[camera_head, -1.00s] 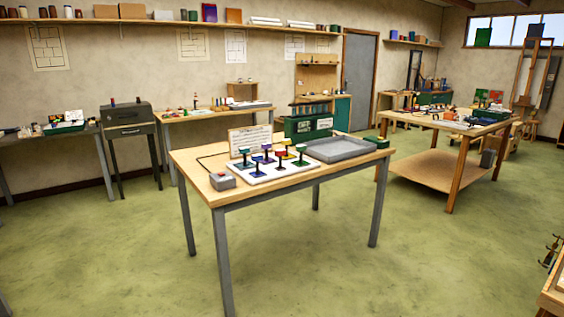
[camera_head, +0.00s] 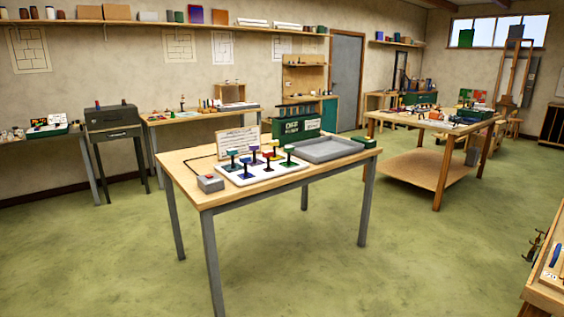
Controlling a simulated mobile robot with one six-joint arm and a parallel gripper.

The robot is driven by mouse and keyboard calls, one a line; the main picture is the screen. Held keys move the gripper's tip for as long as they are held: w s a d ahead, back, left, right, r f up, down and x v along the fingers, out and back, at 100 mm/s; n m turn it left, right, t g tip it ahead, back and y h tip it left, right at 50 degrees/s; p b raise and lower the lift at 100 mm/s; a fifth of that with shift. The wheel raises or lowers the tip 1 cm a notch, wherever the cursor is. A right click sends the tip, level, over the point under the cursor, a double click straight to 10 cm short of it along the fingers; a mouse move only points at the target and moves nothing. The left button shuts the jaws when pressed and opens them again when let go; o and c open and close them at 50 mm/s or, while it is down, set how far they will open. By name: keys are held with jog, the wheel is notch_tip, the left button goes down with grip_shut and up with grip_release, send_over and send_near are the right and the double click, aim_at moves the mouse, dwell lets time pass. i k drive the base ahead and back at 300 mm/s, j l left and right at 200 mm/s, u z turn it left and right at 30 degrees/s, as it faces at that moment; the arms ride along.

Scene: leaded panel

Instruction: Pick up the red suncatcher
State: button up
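On the near wooden table (camera_head: 187,165), a white board (camera_head: 232,173) carries several small coloured pieces on dark stands. A small red piece (camera_head: 275,143) stands at the back of this group and looks like the red suncatcher, but it is too small to see its shape clearly. Teal (camera_head: 232,153), purple (camera_head: 254,148) and green (camera_head: 290,149) pieces stand around it, with blue and yellow ones too. My gripper is not in view.
The table also holds a grey box (camera_head: 210,183), a grey tray (camera_head: 325,149), a green crate (camera_head: 298,124) and an upright card (camera_head: 237,141). A second wooden table (camera_head: 437,168) stands to the right. Green floor (camera_head: 310,285) in front is clear; a bench edge (camera_head: 548,290) is at the lower right.

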aim_at(267, 154)
jog(key=i+j, duration=0.15)
jog(key=i, duration=0.4)
jog(key=i+j+z, duration=0.1)
jog(key=i, duration=0.4)
jog(key=i+j, duration=0.2)
jog(key=i, duration=0.35)
jog(key=i+j+z, duration=0.1)
jog(key=i, duration=0.4)
jog(key=i+j, duration=0.25)
jog(key=i, duration=0.25)
jog(key=i+j, duration=0.25)
jog(key=i, duration=0.3)
jog(key=i+j+z, duration=0.1)
jog(key=i, duration=0.4)
jog(key=j, duration=0.1)
